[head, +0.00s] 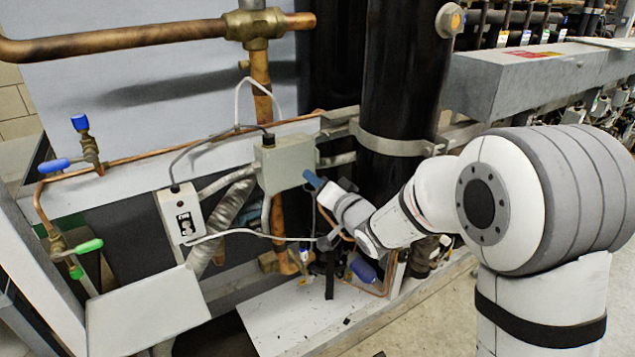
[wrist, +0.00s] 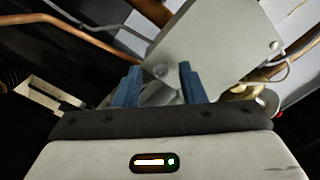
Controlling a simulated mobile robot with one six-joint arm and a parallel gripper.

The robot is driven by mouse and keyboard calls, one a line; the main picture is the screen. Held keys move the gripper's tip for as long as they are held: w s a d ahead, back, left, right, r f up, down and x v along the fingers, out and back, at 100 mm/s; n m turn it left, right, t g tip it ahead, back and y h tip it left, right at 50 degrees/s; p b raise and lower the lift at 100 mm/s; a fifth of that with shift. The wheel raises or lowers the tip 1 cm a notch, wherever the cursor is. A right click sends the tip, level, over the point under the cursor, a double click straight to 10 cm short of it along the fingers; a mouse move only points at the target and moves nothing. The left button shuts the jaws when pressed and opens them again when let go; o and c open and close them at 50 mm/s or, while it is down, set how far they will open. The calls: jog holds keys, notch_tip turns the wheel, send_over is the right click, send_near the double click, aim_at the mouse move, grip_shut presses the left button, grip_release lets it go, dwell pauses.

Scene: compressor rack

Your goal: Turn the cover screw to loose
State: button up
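The grey box (head: 287,163) is mounted left of the black cylinder in the head view. Its pale cover (wrist: 215,45) fills the upper middle of the wrist view, tilted. A small round grey screw (wrist: 160,71) shows at the cover's lower corner, between my blue fingertips. My gripper (wrist: 158,72) has its two fingers apart, one on each side of the screw, and I see no clear contact. In the head view my gripper (head: 314,180) is at the box's lower right edge; the screw is hidden there.
A copper pipe (wrist: 75,35) and a grey cable run near the box. The large black cylinder (head: 400,75) stands close to my arm on the right. A white switch box (head: 180,213) hangs lower left. Pipes and valves crowd the space below.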

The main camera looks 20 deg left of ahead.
jog(key=v, duration=0.7)
jog(key=shift+s+d, duration=0.15)
jog(key=shift+d, duration=0.1)
jog(key=shift+d, duration=0.1)
